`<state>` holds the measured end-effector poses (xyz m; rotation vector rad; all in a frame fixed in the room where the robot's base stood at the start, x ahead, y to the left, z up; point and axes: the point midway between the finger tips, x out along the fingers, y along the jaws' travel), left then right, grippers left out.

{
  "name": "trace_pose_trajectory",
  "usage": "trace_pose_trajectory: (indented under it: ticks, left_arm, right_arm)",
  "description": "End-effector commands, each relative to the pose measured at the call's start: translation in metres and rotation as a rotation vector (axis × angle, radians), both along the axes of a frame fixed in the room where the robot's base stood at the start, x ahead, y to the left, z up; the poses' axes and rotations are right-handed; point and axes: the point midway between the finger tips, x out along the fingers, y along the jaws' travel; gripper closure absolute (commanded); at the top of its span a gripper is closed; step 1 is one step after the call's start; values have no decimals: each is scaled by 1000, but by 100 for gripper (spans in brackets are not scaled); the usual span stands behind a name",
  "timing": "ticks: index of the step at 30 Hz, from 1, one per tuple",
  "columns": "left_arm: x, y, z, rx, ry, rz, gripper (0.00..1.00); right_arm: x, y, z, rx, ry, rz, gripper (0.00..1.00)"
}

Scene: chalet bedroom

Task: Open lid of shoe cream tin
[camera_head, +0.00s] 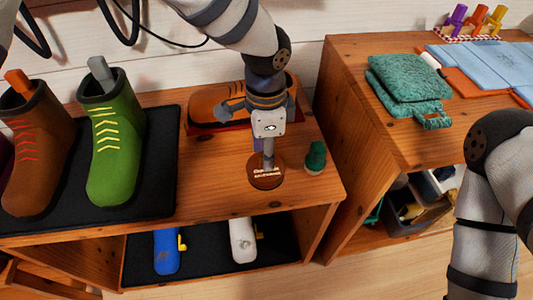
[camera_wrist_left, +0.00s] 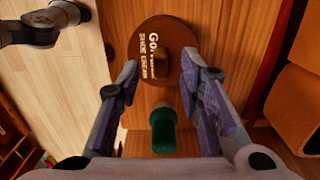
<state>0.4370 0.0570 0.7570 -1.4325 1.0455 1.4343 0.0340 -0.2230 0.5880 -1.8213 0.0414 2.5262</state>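The shoe cream tin (camera_head: 266,180) is a round, flat brown tin with pale lettering on top. It sits near the front edge of the wooden shoe bench. My left gripper (camera_head: 268,163) points down right over it and hides part of its top. In the left wrist view the tin (camera_wrist_left: 146,30) lies ahead with a small raised block on its lid. The fingers of my left gripper (camera_wrist_left: 159,68) are spread apart there, with nothing held between them. I cannot tell whether they touch the tin. My right gripper is out of view; only my right arm shows.
A small green object (camera_head: 315,157) stands close right of the tin. A brown shoe (camera_head: 215,104) lies behind my gripper. Green (camera_head: 113,160) and brown boots (camera_head: 38,160) stand on a black mat at left. A higher cabinet (camera_head: 370,150) with green cloth (camera_head: 405,80) stands at right.

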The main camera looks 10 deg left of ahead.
Motion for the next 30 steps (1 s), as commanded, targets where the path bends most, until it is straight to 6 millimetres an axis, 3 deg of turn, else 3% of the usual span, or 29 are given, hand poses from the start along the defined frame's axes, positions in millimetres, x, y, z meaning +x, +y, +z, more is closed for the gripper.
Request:
trace_pose_trajectory:
  ticks: [4,13,18,30]
  left_arm:
    - [0,0,-18,-1,1,2,67]
    - [0,0,-21,-1,-3,2,67]
    - [0,0,-21,-2,-2,2,100]
    - [2,1,-21,-13,34,5,100]
  right_arm:
    - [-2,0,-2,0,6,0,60]
    - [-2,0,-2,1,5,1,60]
    - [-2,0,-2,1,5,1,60]
    - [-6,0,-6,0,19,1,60]
